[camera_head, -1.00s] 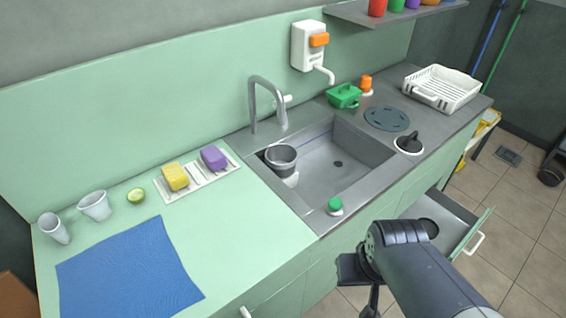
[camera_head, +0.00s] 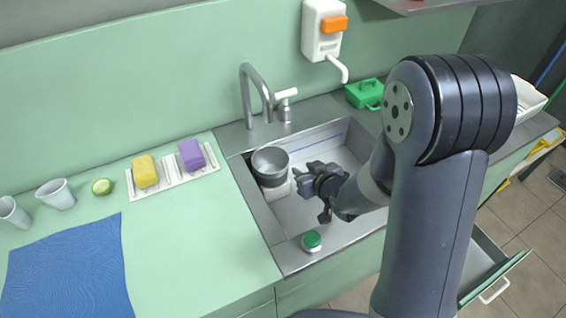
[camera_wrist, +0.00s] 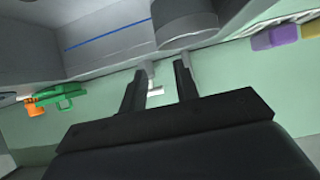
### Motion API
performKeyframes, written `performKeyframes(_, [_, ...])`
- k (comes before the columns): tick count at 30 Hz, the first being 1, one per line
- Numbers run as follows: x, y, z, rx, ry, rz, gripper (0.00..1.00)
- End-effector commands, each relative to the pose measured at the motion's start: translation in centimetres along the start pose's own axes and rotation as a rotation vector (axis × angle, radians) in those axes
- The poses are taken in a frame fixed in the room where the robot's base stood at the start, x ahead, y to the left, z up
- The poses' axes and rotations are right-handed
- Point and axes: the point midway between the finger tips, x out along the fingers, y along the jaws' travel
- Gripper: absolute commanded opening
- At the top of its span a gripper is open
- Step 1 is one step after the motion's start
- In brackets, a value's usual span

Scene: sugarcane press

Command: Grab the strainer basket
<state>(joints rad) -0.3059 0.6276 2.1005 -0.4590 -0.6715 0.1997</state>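A round grey metal basket (camera_head: 270,163), which looks like the strainer basket, stands upright in the left end of the sink, on or against a white block (camera_head: 278,190). In the wrist view a grey rounded body (camera_wrist: 185,22) at the top centre appears to be this basket, cut off by the frame edge. My gripper (camera_head: 306,190) is over the sink, just right of the basket, with its fingers toward it. The wrist view shows the two dark fingers (camera_wrist: 160,68) spread apart with nothing between them. The basket is apart from the fingers.
The tap (camera_head: 246,95) rises behind the sink. A green-capped item (camera_head: 311,241) sits on the sink's front edge. Yellow (camera_head: 145,171) and purple (camera_head: 191,154) sponges lie on a white rack to the left. A green box (camera_head: 364,93) stands behind right.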

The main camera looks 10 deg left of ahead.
Motion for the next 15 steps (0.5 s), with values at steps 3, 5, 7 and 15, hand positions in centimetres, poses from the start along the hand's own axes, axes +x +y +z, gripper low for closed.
performKeyframes(3, [0.8,-0.5,0.0,-0.003,0.015,-0.018,0.3])
performKeyframes(5, [1.5,-0.5,-0.1,-0.003,0.017,-0.02,0.3])
performKeyframes(7, [2.5,-0.5,-0.1,-0.003,0.016,-0.02,0.3])
performKeyframes(15, [5.6,-0.5,-0.2,-0.003,0.015,-0.017,0.3])
